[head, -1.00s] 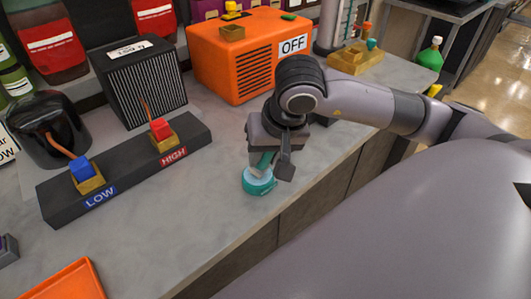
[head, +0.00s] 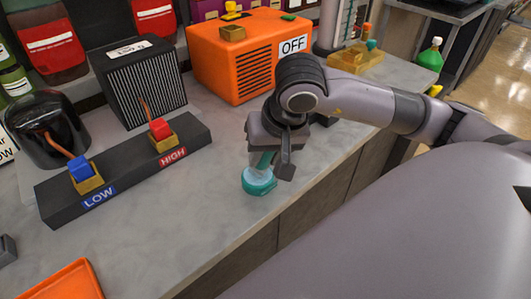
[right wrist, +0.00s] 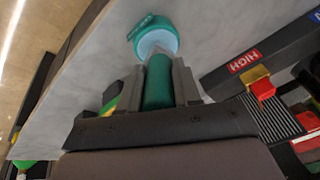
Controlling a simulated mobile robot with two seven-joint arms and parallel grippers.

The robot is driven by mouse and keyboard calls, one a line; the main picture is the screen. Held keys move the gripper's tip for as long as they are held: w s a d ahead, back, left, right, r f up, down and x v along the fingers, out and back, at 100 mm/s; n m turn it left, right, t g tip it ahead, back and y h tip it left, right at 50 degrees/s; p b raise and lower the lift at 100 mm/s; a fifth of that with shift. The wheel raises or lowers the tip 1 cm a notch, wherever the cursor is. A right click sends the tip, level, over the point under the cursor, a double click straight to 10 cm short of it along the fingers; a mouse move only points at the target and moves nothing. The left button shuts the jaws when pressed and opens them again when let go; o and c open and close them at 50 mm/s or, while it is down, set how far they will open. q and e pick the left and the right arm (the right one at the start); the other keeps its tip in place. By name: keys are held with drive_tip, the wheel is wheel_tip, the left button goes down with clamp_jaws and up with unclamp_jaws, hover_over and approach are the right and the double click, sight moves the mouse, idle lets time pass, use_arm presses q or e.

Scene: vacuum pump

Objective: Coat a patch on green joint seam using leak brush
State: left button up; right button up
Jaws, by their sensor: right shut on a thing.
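My right gripper (head: 270,158) is shut on the teal handle of the leak brush (head: 264,160), above the front part of the counter. The brush points down into a small teal pot (head: 259,184) with a pale inside. In the right wrist view, the handle (right wrist: 158,84) sits between the two fingers and its far end overlaps the mouth of the pot (right wrist: 152,30). Whether the bristles touch the contents is hidden. A small green piece (head: 288,16) lies on top of the orange machine, but I cannot tell if it is the green joint. My left gripper is out of view.
The orange machine (head: 228,68) with an OFF label stands at the back. A dark block (head: 125,172) with blue and red fittings, marked LOW and HIGH, lies to the left. An orange tray (head: 62,284) is at the front left. The counter (head: 190,235) before the block is clear.

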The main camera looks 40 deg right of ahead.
drive_tip(key=shift+f, duration=0.1)
idle(0.4)
drive_tip(key=shift+r+p, duration=2)
drive_tip(key=shift+r, duration=1.55)
drive_tip(key=w+a+f+n+y, duration=0.2)
drive_tip(key=a+f+n, duration=0.2)
drive_tip(key=f+n, duration=0.1)
drive_tip(key=shift+w+a+f+g, duration=0.3)
drive_tip(key=shift+w+f, duration=0.05)
drive_tip(key=shift+w, duration=0.05)
drive_tip(key=shift+r, duration=0.1)
